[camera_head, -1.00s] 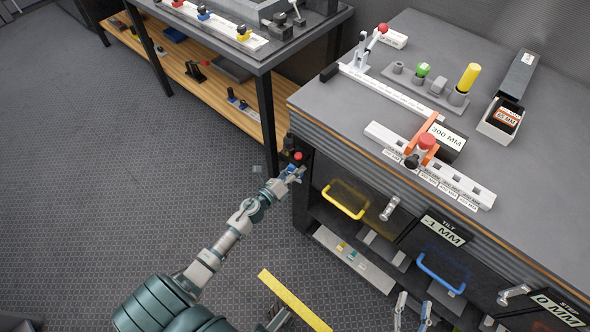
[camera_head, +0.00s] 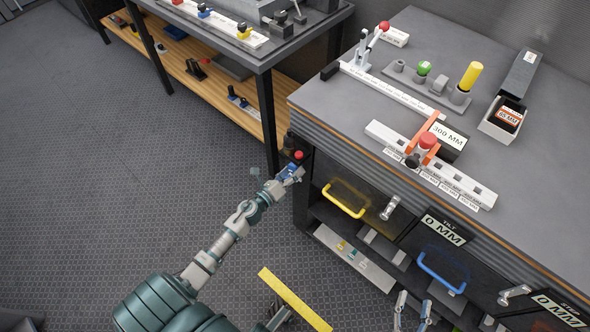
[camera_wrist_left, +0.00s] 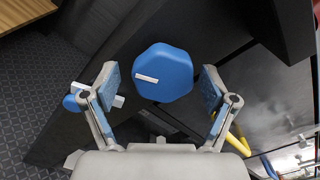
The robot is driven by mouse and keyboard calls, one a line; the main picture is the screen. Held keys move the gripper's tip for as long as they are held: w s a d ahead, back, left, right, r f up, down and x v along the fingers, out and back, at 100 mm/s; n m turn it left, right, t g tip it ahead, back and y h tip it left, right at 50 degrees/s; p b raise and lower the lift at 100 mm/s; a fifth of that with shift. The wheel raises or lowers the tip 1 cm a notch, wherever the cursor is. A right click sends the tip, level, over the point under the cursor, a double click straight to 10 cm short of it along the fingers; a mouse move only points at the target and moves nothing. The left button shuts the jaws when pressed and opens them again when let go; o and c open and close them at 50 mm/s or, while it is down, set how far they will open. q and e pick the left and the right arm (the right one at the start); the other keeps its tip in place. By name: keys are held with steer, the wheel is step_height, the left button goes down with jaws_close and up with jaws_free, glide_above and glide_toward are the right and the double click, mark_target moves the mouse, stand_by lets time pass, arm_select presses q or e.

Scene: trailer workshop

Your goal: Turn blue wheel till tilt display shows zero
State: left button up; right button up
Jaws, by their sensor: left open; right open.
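The blue wheel (camera_wrist_left: 168,82) has a white mark on its face and shows between the fingers of my left gripper (camera_wrist_left: 162,92) in the left wrist view. The fingers are spread, with visible gaps on both sides of the wheel. In the head view my left gripper (camera_head: 290,174) is at the workbench's left front corner, and it largely hides the wheel. The tilt display (camera_head: 444,230) on the bench front reads 0 MM. My right gripper (camera_head: 413,310) is open and empty at the bottom edge, in front of the bench.
A red knob (camera_head: 298,155) sits just above my left gripper. A yellow handle (camera_head: 344,202) and a blue handle (camera_head: 440,272) are on the bench front. A second display (camera_head: 558,309), marked stop, reads 0 MM. The floor left of my left arm is clear.

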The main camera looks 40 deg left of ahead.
arm_select(q)
steer(key=s, duration=1)
steer(key=shift+s+a, duration=0.4)
steer(key=shift+a, duration=0.05)
steer(key=shift+f, duration=0.1)
